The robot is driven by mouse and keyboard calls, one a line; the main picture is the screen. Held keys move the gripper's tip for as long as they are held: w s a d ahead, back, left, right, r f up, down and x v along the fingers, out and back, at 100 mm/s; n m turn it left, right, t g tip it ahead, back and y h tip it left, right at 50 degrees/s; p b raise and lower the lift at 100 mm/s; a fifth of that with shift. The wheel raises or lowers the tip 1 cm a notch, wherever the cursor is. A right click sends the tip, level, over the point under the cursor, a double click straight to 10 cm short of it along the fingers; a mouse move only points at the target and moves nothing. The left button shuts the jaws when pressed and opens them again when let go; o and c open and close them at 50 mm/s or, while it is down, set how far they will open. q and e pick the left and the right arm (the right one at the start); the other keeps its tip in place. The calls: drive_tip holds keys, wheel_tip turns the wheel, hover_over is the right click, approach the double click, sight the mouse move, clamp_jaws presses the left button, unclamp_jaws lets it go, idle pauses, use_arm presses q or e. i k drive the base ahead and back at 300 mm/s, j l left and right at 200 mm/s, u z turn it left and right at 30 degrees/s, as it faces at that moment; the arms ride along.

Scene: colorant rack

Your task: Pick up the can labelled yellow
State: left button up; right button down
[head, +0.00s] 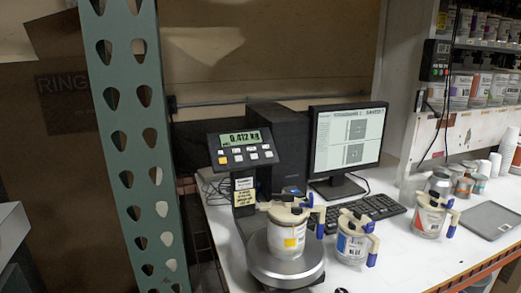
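A white can with a small yellow square label (290,243) stands upright on the round metal pan of a scale (262,262). A beige lid clamp with a blue-tipped handle sits on its top. Neither of my grippers shows in the head view. A similar can with a blue label (351,247) stands just right of the scale. A can with an orange-red label (428,222) stands further right. Both also carry beige clamps with blue handles.
The scale display (240,138) reads 0.412 kg. A monitor (346,140) and keyboard (375,208) stand behind the cans. A green perforated post (128,150) rises at left. Small tins, white cups and a dark grey tray (488,220) are at right. The front right bench is clear.

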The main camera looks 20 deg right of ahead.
sight(287, 221)
drive_tip(key=k+l, duration=0.25)
drive_tip(key=k+l+z, duration=0.1)
drive_tip(key=k+l, duration=0.15)
drive_tip(key=k, duration=0.25)
drive_tip(key=z, duration=1.6)
